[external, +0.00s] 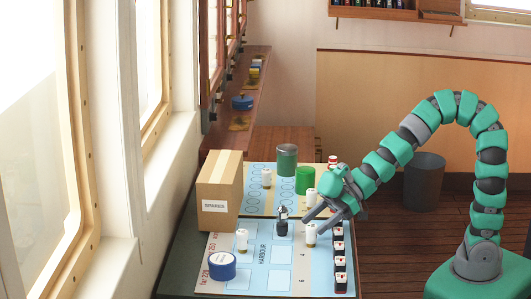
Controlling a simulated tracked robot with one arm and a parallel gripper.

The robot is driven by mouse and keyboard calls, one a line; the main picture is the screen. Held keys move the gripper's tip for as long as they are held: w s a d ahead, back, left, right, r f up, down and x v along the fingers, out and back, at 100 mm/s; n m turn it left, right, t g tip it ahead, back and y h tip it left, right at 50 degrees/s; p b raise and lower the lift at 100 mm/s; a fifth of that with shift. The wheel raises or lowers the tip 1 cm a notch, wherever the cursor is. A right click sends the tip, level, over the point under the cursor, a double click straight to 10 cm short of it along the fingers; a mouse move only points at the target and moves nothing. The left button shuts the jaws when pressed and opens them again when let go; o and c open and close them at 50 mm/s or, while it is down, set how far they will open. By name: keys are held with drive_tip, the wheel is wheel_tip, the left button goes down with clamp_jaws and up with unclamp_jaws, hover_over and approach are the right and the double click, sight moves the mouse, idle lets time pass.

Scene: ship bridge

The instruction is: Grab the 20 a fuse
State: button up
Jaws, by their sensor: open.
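Several small white cylinders that look like fuses stand upright on the chart-covered table. One white cylinder (310,236) is just below my gripper, another (242,240) stands to the left, and one (266,178) stands farther back. A fourth white cylinder (310,201) shows partly behind my gripper. Their ratings are too small to read, so I cannot tell which is the 20 A fuse. My gripper (318,222) is open, its fingers pointing down and left close above the nearest cylinder at right. I cannot tell whether they touch it.
A cardboard box marked SPARES (219,206) stands at the left. A blue roll (222,266), a dark knobbed item (282,223), a green cylinder (305,181) and a grey-green can (287,160) stand around. Dark blocks (340,261) line the right edge.

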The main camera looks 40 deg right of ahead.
sight(309, 233)
drive_tip(key=a+f+b, duration=0.2)
drive_tip(key=a+f, duration=0.1)
drive_tip(key=shift+s+b, duration=0.1)
drive_tip(key=shift+b, duration=0.3)
drive_tip(key=shift+w+a+f, duration=0.1)
drive_tip(key=shift+w+a, duration=0.1)
drive_tip(key=shift+a, duration=0.35)
drive_tip(key=c, duration=1.1)
